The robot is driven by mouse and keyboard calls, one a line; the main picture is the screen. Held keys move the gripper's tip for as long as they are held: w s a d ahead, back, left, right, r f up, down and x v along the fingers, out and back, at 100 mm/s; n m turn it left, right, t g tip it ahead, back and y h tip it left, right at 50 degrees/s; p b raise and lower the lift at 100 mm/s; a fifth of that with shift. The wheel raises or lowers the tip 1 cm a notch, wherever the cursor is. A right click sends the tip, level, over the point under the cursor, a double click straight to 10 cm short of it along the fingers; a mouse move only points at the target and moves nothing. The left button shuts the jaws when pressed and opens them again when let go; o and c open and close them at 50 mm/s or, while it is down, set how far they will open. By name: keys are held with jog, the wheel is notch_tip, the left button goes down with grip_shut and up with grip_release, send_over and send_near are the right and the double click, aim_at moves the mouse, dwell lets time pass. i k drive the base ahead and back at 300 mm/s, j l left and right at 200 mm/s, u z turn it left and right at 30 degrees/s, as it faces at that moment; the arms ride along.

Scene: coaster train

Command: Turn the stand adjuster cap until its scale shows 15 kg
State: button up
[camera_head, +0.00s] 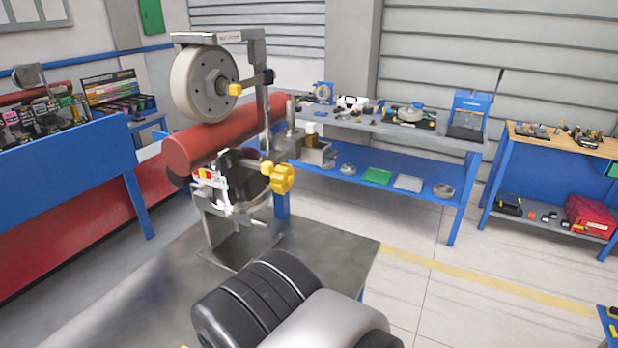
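A lobed yellow knob (281,178) sits at the right of the stand's lower head. A small yellow cap (235,89) is at the wheel's hub side. A small white and yellow fitting (310,132) stands right of the roller. I cannot tell which of these is the adjuster cap. A small red and white marking (207,174) is on the lower head; no kg scale is readable. I cannot make out my gripper.
My black and grey arm parts cover the near bench. The grey bench top (165,275) is bare at left. A blue-framed table (430,133) with tools and a wooden-topped bench (570,140) stand behind. A blue panel (65,175) is at left. Open floor lies right.

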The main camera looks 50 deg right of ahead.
aim_at(282, 180)
jog(key=z, duration=1.25)
